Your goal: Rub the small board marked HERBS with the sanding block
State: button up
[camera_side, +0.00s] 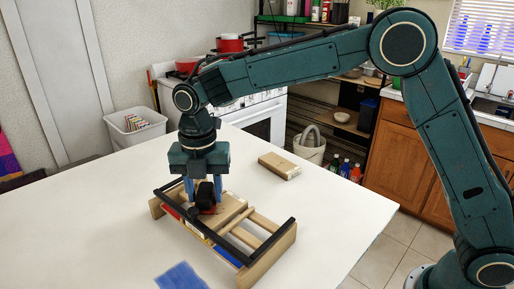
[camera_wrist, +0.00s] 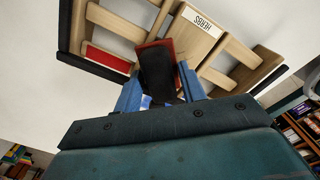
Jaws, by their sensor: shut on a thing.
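My gripper (camera_side: 204,191) is shut on the sanding block, a dark block with a red-brown base. In the wrist view the block (camera_wrist: 157,72) sits between the blue fingers (camera_wrist: 160,90). The small board marked HERBS (camera_wrist: 195,36) is pale wood with a white label at its far end. It lies across a wooden crate (camera_side: 270,263) with black rails. The block overlaps the near left part of the board in the wrist view; whether they touch is unclear. In the side view the board (camera_side: 233,205) shows partly behind the block, and its label cannot be read.
A wooden block (camera_side: 279,166) lies on the white table behind the crate. A blue cloth (camera_side: 182,277) lies at the front. Red and blue pieces show inside the crate. A white bin (camera_side: 136,130) stands back left. The table right of the crate is clear.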

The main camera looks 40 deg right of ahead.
jog(key=shift+f, duration=0.1)
dwell(0.3)
jog(key=shift+s+d, duration=0.15)
jog(key=shift+s, duration=1.85)
jog(key=shift+w+a, duration=0.3)
jog(key=shift+w, duration=1.75)
jog(key=shift+f, duration=0.1)
